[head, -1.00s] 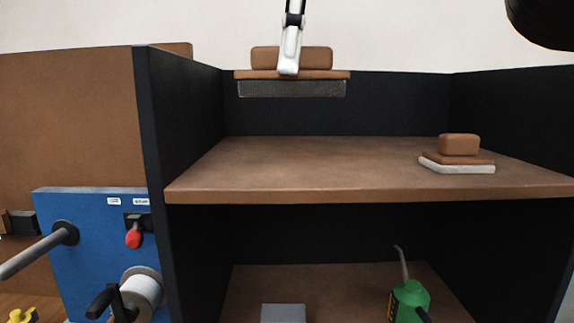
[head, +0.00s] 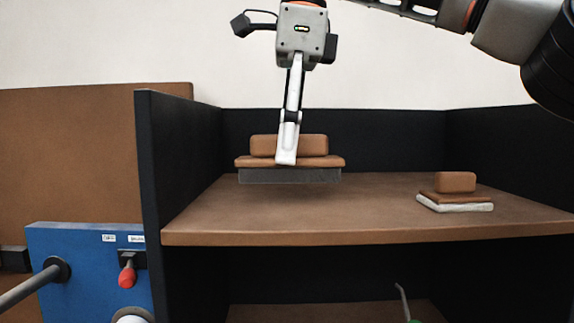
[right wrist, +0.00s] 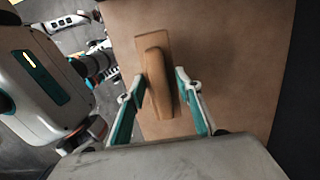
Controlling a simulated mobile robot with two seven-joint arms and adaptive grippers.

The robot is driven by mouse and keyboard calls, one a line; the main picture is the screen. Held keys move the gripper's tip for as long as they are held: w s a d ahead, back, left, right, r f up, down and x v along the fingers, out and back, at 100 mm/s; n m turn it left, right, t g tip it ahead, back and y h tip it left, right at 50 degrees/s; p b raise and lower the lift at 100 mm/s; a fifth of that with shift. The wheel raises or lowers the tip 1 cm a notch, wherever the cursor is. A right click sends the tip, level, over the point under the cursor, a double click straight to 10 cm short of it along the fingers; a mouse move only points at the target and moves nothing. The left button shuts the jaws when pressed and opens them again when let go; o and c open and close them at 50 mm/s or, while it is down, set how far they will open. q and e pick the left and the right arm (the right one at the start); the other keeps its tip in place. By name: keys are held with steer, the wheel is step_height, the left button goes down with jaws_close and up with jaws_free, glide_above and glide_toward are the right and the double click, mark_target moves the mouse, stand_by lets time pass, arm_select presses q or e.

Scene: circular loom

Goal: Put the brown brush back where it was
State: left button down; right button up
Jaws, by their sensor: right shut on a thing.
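A brown brush (head: 290,161) with a raised handle block and dark grey bristles is in my right gripper (head: 286,160). It is level, over the left half of the upper shelf (head: 380,210), with its bristles just above or at the surface; I cannot tell if they touch. In the right wrist view the gripper's fingers (right wrist: 158,97) are on both sides of the brush's handle (right wrist: 158,82). A second brown brush (head: 455,190) with white bristles rests on the shelf at the right. My left gripper is not in view.
Black panels (head: 177,165) close the shelf at left, back and right. The shelf between the two brushes is clear. A blue box (head: 85,270) with a red-tipped switch (head: 127,277) stands at lower left. A green can's spout (head: 402,300) shows on the lower shelf.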

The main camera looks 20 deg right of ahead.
mark_target(287, 167)
steer(key=shift+f, duration=1.75)
steer(key=shift+f, duration=0.2)
steer(key=o, duration=1.1)
steer(key=shift+c, duration=0.2)
steer(key=r, duration=0.4)
steer(key=d+r, duration=0.1)
steer(key=r, duration=0.1)
steer(key=shift+w+r, duration=0.3)
steer(key=shift+r, duration=0.6)
steer(key=shift+s, duration=0.1)
